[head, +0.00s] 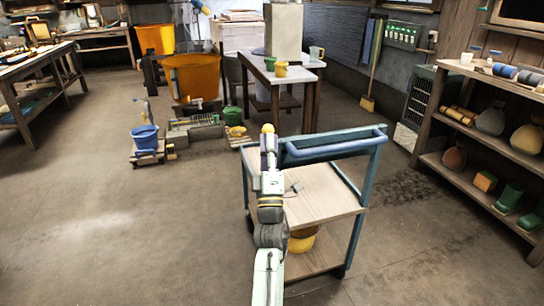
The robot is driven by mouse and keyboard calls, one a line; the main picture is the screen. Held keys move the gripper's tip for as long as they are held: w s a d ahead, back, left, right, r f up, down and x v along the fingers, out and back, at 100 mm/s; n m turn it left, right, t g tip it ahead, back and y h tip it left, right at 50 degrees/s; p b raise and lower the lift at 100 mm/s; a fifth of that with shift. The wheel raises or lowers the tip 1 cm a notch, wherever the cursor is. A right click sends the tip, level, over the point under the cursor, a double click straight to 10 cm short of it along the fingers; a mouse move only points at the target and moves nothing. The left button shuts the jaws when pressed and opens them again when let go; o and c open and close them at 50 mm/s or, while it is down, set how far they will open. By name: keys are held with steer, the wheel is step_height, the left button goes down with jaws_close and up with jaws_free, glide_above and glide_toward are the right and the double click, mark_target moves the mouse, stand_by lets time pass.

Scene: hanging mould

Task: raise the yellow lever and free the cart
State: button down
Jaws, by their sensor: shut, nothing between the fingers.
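The cart (322,193) stands at the centre of the head view, with a pale wooden top, a lower shelf, teal posts and a blue handle bar (335,146). A round yellow knob (268,129), which looks like the end of the yellow lever, shows at the cart's far left corner. My gripper (268,148) is just below the knob in the picture, shut and empty. I cannot tell whether it touches the lever. My arm hides the lever's lower part and the cart's left side.
A yellow bowl (303,240) sits on the cart's lower shelf, partly hidden. Behind the cart are a blue bucket (145,138), a green bucket (233,116) and a table (283,78). Shelves with pots (490,165) stand at right. The floor at left (90,220) is clear.

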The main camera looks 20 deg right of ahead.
steer(key=shift+w+a+r+b, duration=0.1)
steer(key=shift+w+r+b, duration=0.15)
steer(key=shift+w+b, duration=0.4)
steer(key=shift+w, duration=0.15)
steer(key=v, duration=1.2)
steer(key=shift+r, duration=0.1)
